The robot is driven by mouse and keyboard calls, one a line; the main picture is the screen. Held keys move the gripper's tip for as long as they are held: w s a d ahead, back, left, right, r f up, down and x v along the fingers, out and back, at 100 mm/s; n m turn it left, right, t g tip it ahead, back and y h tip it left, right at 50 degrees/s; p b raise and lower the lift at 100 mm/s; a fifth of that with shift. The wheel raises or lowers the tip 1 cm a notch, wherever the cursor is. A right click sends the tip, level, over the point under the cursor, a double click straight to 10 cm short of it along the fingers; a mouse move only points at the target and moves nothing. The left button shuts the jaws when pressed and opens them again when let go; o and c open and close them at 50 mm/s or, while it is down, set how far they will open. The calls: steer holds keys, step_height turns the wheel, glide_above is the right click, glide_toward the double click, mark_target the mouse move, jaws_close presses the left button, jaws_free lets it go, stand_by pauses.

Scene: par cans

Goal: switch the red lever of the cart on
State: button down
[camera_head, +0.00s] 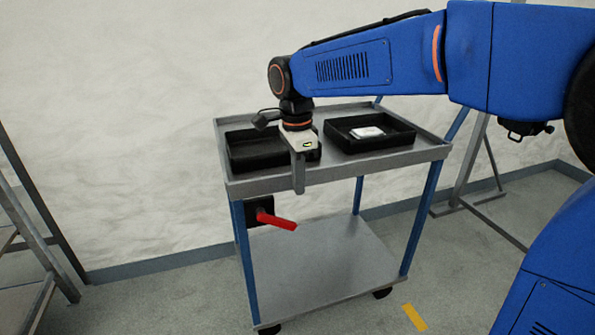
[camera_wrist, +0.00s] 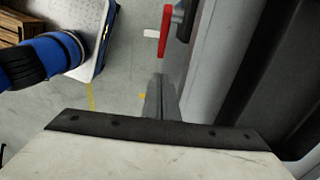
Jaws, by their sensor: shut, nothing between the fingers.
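The cart (camera_head: 352,283) is grey with blue legs and a tray top. Its red lever (camera_head: 278,222) sits on a dark mount (camera_head: 259,210) below the top, near the front left leg, and points right and slightly down. The red lever also shows at the top of the wrist view (camera_wrist: 165,32). My gripper (camera_head: 298,186) points down at the front edge of the cart top, above the lever and apart from it. Its fingers are shut and empty; they also show in the wrist view (camera_wrist: 160,88).
Two black trays stand on the cart top, the left one (camera_head: 240,165) and the right one (camera_head: 395,141), which holds a small pale object (camera_head: 367,132). A metal frame (camera_head: 38,240) stands at the left. Floor in front of the cart is clear, with a yellow mark (camera_head: 415,317).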

glide_above(291, 221)
steer(key=d, duration=0.2)
step_height(291, 221, down, 5)
steer(key=shift+a+f, duration=0.6)
steer(key=shift+f, duration=0.1)
steer(key=shift+a+f, duration=0.4)
steer(key=shift+f, duration=0.2)
steer(key=shift+f, duration=0.55)
steer(key=shift+r, duration=0.2)
steer(key=shift+r, duration=0.65)
